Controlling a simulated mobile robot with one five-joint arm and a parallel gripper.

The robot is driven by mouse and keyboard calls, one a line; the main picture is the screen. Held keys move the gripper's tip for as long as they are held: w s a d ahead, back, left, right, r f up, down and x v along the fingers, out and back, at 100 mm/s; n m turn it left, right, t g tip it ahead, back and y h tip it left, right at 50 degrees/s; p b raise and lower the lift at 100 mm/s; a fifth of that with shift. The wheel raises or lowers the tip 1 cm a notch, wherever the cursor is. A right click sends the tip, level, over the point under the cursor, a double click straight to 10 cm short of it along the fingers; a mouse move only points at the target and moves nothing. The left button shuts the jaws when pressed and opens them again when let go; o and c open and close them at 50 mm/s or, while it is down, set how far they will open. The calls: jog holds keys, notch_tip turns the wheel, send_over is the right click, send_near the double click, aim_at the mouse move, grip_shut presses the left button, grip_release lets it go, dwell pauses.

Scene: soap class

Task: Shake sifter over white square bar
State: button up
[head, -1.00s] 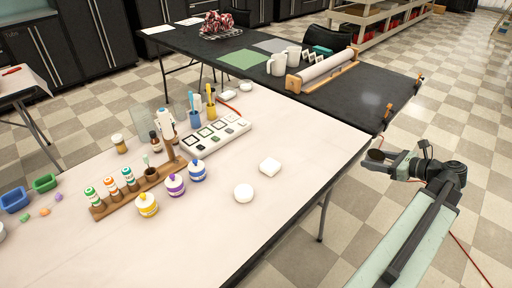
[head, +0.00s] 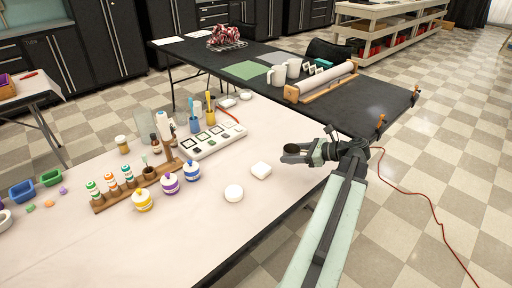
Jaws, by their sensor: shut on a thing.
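The white square bar (head: 261,170) lies flat on the light table near its right edge. A round white bar (head: 234,193) lies to its lower left, apart from it. My gripper (head: 296,153) is shut on the small dark round sifter (head: 291,148). The sifter is held above the table's right edge, to the upper right of the square bar. The inside of the sifter is dark, and its contents cannot be seen.
Yellow (head: 143,201), purple (head: 170,184) and blue (head: 192,171) lidded jars stand left of the bars. Behind them are a wooden bottle rack (head: 113,201) and a white tray (head: 216,143). A black table (head: 352,112) stands behind. The light table's front is clear.

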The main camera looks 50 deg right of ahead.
jog(key=w+a+r+n+g+y+p, duration=0.2)
jog(key=w+a+r+n+y+p, duration=0.25)
jog(key=w+a, duration=0.4)
jog(key=shift+m+h, duration=0.35)
jog(key=shift+s+a+f+b, duration=0.2)
jog(key=shift+f+b, duration=0.4)
jog(key=shift+b, duration=0.1)
jog(key=shift+s+a+f+b, duration=0.25)
jog(key=shift+f+b, duration=0.35)
jog(key=shift+b, duration=0.15)
jog(key=shift+s+a+f+b, duration=0.15)
jog(key=shift+a+f+b, duration=0.05)
jog(key=shift+f+b, duration=0.45)
jog(key=shift+r, duration=0.1)
